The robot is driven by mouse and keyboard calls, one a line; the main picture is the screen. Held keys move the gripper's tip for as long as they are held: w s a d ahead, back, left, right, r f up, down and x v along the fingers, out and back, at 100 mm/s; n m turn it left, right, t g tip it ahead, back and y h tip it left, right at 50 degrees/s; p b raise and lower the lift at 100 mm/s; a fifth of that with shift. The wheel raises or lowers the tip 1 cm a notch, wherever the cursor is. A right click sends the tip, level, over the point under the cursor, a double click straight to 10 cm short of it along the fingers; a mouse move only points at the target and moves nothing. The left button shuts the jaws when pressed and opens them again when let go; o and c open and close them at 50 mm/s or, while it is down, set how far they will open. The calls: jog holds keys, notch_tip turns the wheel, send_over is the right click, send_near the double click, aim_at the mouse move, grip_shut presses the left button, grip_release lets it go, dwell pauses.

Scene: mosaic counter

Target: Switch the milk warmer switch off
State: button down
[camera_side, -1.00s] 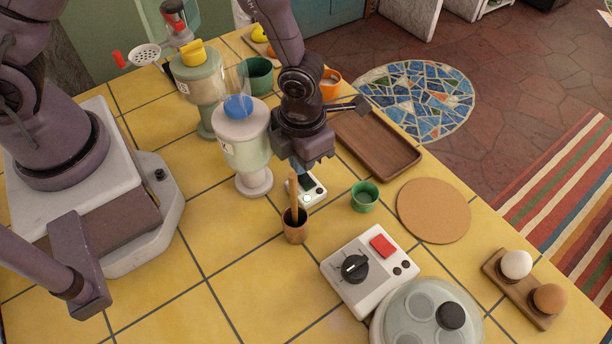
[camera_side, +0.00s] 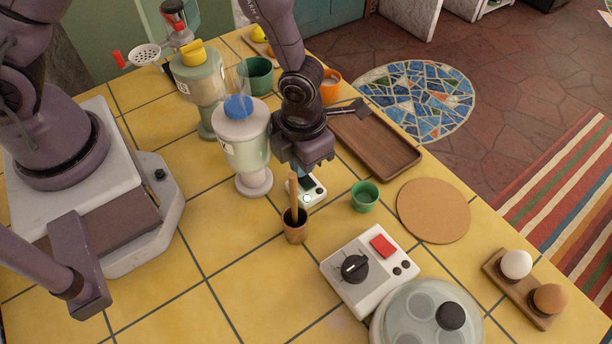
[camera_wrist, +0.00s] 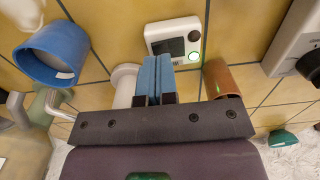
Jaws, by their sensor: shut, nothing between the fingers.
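My gripper (camera_side: 304,168) is shut and empty, its blue fingers (camera_wrist: 157,76) together. It points down over the back end of a small white device (camera_side: 314,190), and in the side view it partly hides it. A larger white control box (camera_side: 350,290) has a black dial (camera_side: 354,268) and a red rocker switch (camera_side: 383,246). No label shows which is the milk warmer's switch.
A pale green machine with a blue top (camera_side: 239,107) stands close left of my gripper. A brown cup (camera_side: 294,232) with a wooden stick stands in front. A green cup (camera_side: 364,197), cork mat (camera_side: 434,211) and wooden tray (camera_side: 377,140) lie right. A clear-lidded round cooker (camera_side: 427,318) adjoins the control box.

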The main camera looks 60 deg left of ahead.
jog(key=shift+f, duration=0.85)
dwell(0.3)
jog(key=shift+r, duration=3.55)
jog(key=shift+a+r, duration=0.15)
jog(key=s+a+r+n+t, duration=0.1)
jog(key=a+r+n, duration=0.3)
jog(key=r+n, duration=0.3)
jog(key=s+a+r+n+t+y, duration=0.1)
jog(key=s+a+r+n+t, duration=0.1)
jog(key=a+r+n, duration=0.35)
jog(key=s+a+r+n+t, duration=0.1)
jog(key=a+r+n, duration=0.1)
jog(key=r+n, duration=0.7)
jog(key=s+a+r+n, duration=0.1)
jog(key=s+n, duration=0.2)
jog(key=n, duration=0.4)
jog(key=s+a+r+n+t+h, duration=0.1)
jog(key=s+r+n, duration=0.1)
jog(key=s+n, duration=0.2)
jog(key=n, duration=0.3)
jog(key=shift+r+t, duration=0.15)
jog(key=shift+t, duration=0.15)
